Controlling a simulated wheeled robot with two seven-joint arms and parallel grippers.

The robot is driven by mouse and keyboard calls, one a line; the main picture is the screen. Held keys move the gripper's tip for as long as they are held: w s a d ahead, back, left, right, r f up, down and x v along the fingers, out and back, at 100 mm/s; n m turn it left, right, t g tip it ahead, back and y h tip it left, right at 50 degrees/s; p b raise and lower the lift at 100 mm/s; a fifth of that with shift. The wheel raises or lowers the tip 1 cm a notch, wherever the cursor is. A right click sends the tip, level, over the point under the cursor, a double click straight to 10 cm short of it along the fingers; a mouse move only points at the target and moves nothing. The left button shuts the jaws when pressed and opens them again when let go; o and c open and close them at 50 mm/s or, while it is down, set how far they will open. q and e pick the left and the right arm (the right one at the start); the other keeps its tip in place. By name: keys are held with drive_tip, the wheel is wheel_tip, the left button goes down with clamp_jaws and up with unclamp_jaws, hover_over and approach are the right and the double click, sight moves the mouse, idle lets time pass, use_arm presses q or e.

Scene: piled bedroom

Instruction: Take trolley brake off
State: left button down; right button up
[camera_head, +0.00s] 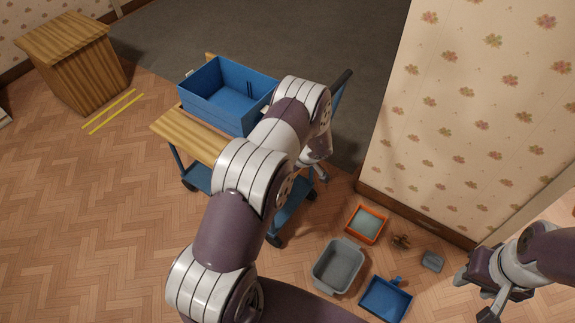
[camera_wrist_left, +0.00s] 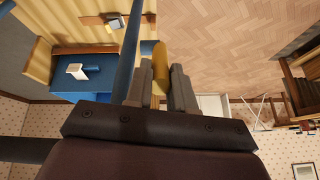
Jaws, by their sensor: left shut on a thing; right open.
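The trolley has a wooden top (camera_head: 185,134), blue legs, a blue lower shelf (camera_head: 197,178) and a dark-ended handle (camera_head: 343,78) on its right side. My left arm covers much of its right part. My left gripper (camera_head: 323,174) is low at the trolley's right side, its fingertips partly hidden in the head view. In the left wrist view, its fingers (camera_wrist_left: 163,88) are shut on a yellow lever-like piece (camera_wrist_left: 160,62), close beside a blue post (camera_wrist_left: 131,50). Whether this piece is the brake cannot be read directly. My right gripper (camera_head: 473,297) is open and empty at the lower right.
A blue bin (camera_head: 222,108) stands on the trolley. An orange tray (camera_head: 367,224), grey tub (camera_head: 338,266), blue dustpan (camera_head: 386,299) and small grey piece (camera_head: 432,261) lie on the floor.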

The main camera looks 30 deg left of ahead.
idle(0.3)
use_arm(q)
drive_tip(key=c, duration=1)
unclamp_jaws()
drive_tip(key=shift+o, duration=0.2)
drive_tip(key=b+v, duration=0.1)
drive_tip(key=v, duration=1.1)
drive_tip(key=shift+r, duration=0.3)
drive_tip(key=shift+w+d, duration=0.1)
drive_tip(key=shift+d, duration=0.05)
